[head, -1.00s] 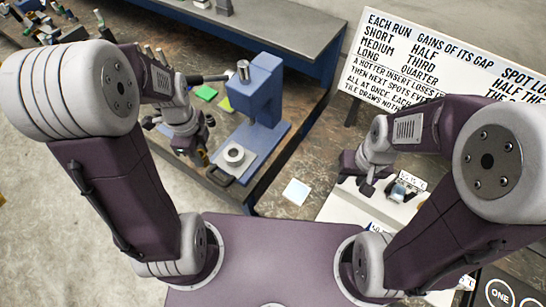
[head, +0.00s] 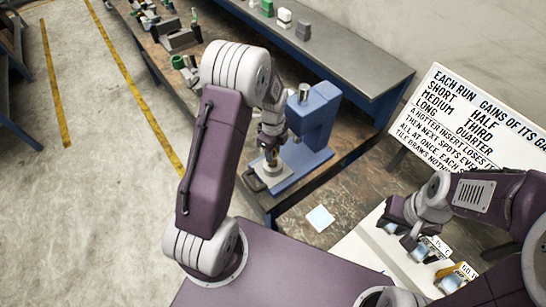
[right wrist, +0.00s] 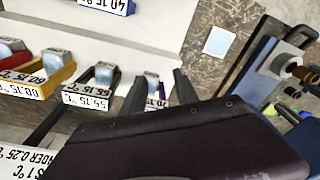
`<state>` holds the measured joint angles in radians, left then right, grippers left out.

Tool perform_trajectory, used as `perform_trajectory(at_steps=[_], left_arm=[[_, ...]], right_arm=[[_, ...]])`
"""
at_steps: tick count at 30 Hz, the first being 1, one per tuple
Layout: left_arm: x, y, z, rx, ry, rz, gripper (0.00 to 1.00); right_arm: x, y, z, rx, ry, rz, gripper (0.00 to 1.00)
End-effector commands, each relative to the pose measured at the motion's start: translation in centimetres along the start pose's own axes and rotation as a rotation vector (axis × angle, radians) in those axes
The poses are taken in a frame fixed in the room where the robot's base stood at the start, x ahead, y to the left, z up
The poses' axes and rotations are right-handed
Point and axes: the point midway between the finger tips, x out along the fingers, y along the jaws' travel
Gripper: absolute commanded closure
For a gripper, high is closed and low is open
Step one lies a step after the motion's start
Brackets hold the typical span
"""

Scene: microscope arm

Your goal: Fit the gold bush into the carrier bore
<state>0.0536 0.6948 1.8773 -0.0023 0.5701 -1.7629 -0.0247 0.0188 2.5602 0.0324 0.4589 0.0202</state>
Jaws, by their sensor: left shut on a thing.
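The gold bush (head: 271,156) is in my left gripper (head: 270,148), which is shut on it over the carrier. The carrier (head: 272,176) is a pale round piece at the foot of the blue press (head: 316,122). The bush hangs at or just above the carrier's top; I cannot tell whether it enters the bore, which is hidden. In the right wrist view the gold bush (right wrist: 303,73) shows beside the pale carrier (right wrist: 286,62). My right gripper (right wrist: 158,92) has its fingers apart, above the labelled holders, with nothing seen held between them.
Temperature-labelled holders with metal blocks (right wrist: 103,76) stand on the white board (head: 362,243). A pale blue tile (head: 320,218) lies on the bench between board and press. A text sign (head: 460,120) stands behind. Another bench (head: 345,45) is at the back.

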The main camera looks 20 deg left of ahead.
Motion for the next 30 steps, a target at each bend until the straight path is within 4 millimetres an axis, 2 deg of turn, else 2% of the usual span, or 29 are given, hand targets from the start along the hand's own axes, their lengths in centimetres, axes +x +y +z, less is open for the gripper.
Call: perform_trajectory(at_steps=[3, 9, 20, 21, 23, 24, 30], left_arm=[[0.5, 0.0, 0.0, 0.000, 0.000, 0.001, 1.00], [3.6, 0.0, 0.0, 0.000, 0.000, 0.002, 1.00], [4.4, 0.0, 0.0, 0.000, 0.000, -0.002, 1.00], [4.4, 0.0, 0.0, 0.000, 0.000, -0.001, 0.66], [4.3, 0.0, 0.0, 0.000, 0.000, -0.001, 0.49], [4.3, 0.0, 0.0, 0.000, 0.000, -0.001, 0.47], [4.3, 0.0, 0.0, 0.000, 0.000, -0.001, 0.47]], right_arm=[[-0.2, 0.0, 0.0, 0.000, 0.000, 0.000, 0.64], [-1.1, 0.0, -0.1, 0.000, 0.000, 0.000, 0.64], [-0.7, 0.0, -0.1, 0.000, 0.000, 0.000, 0.64], [-0.7, 0.0, -0.1, 0.000, 0.000, 0.000, 0.64], [-0.8, 0.0, -0.1, 0.000, 0.000, 0.000, 0.64], [-0.8, 0.0, -0.1, 0.000, 0.000, 0.000, 0.64], [-0.8, 0.0, -0.1, 0.000, 0.000, 0.000, 0.64]])
